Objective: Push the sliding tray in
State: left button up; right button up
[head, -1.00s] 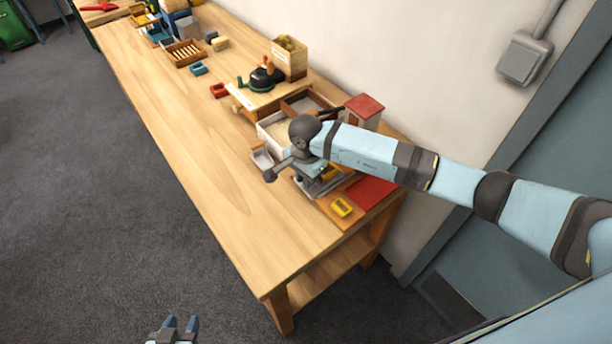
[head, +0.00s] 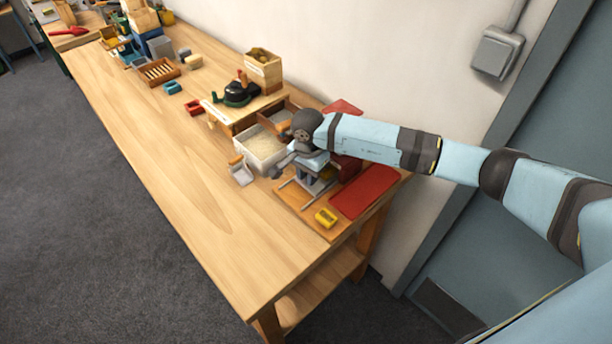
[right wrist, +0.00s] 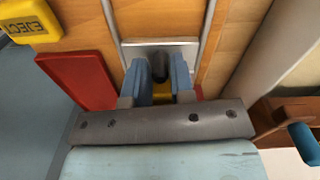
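The sliding tray appears as a pale metal plate (right wrist: 125,47) between two thin metal rails in the right wrist view. In the head view its grey metal rails (head: 296,183) stick out on a wooden board, beside a red pad. My right gripper (right wrist: 160,62) is over the tray's near end, its two blue fingers apart on either side of a dark, rounded post. I cannot tell whether they touch it. In the head view my right gripper (head: 316,166) is partly hidden by its own wrist. My left gripper is out of view.
A yellow EJECT button (head: 326,218) and the red pad (head: 365,191) lie on the board's front and right. A white-walled bin (head: 262,166) and a small pale scoop-like box (head: 241,172) stand to the left. The table's front left surface is clear.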

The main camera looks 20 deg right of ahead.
jog(key=shift+o, duration=1.3)
notch_tip(320, 180, up, 14)
jog(key=b, duration=0.2)
jog(key=shift+f, duration=0.1)
